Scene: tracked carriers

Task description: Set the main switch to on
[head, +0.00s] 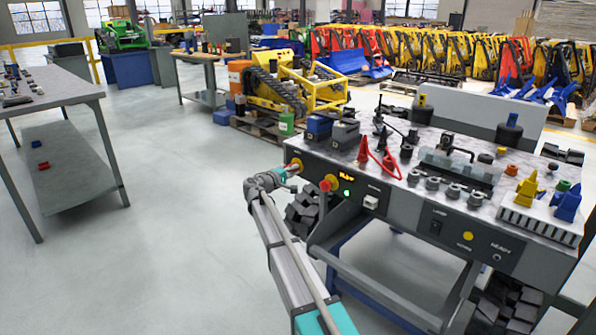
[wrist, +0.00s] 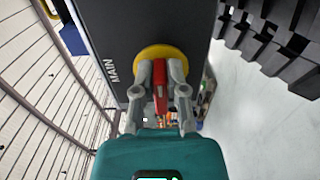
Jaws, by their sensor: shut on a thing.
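The main switch (wrist: 160,52) is a red handle on a yellow round plate, beside the label MAIN in the wrist view. Its handle runs up and down that picture, parallel to the lettering. In the head view the switch (head: 297,162) shows yellow at the left end of the bench's front panel. My gripper (wrist: 160,75) has one grey finger on each side of the red handle and is shut on it. In the head view my gripper (head: 287,171) reaches the panel from the left front and partly hides the switch. I cannot read any on or off mark.
A red mushroom button (head: 326,185) on a yellow base sits just right of the switch, near a lit display (head: 347,177) and a green lamp (head: 347,193). Dark track pieces (head: 301,215) lie below the panel. The floor (head: 175,220) to the left is clear.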

